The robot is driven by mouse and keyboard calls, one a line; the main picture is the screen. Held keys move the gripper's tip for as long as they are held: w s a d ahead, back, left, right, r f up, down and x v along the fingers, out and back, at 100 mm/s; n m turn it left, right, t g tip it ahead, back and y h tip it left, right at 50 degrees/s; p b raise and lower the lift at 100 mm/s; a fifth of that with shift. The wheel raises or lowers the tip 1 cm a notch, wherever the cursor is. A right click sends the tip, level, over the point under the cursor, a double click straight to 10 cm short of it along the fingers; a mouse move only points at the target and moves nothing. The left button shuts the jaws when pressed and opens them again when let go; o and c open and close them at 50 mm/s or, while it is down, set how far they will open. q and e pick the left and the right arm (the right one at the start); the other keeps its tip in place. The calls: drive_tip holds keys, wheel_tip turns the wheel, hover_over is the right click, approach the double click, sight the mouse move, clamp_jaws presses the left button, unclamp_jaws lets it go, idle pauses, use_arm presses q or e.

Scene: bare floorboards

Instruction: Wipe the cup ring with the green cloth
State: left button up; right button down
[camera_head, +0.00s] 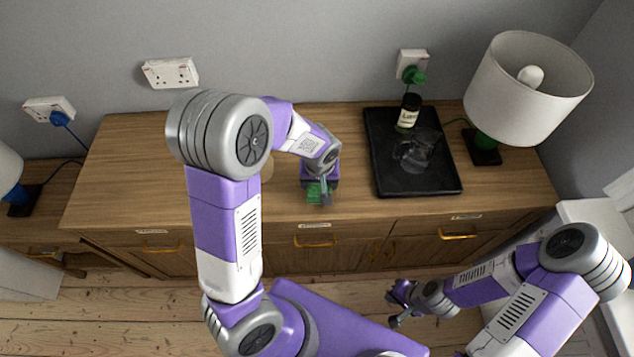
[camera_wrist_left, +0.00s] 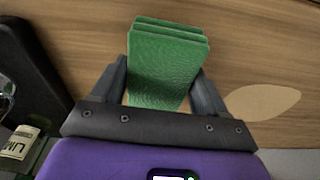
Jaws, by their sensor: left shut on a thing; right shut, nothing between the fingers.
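The green cloth (camera_head: 314,193) is a folded, layered pad held in my left gripper (camera_head: 324,196), low over the wooden sideboard top near its front edge. In the left wrist view, the cloth (camera_wrist_left: 165,70) sits between the two dark fingers. I cannot tell whether it touches the wood. A pale, filled oval mark (camera_wrist_left: 262,101), likely the cup ring, lies on the wood beside the gripper, apart from the cloth. In the head view, my left arm hides most of this mark (camera_head: 267,168). My right gripper (camera_head: 393,308) is shut and empty, low in front of the sideboard.
A black tray (camera_head: 385,180) with a dark bottle (camera_head: 408,113) and a clear glass vessel (camera_head: 416,153) is right of the cloth. A lamp (camera_head: 522,95) stands at the right end. The sideboard top (camera_head: 135,165) is clear at left.

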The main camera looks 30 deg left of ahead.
use_arm(q)
drive_tip(key=shift+r+p, duration=1.75)
drive_tip(key=shift+r, duration=0.8)
drive_tip(key=shift+d+f, duration=0.1)
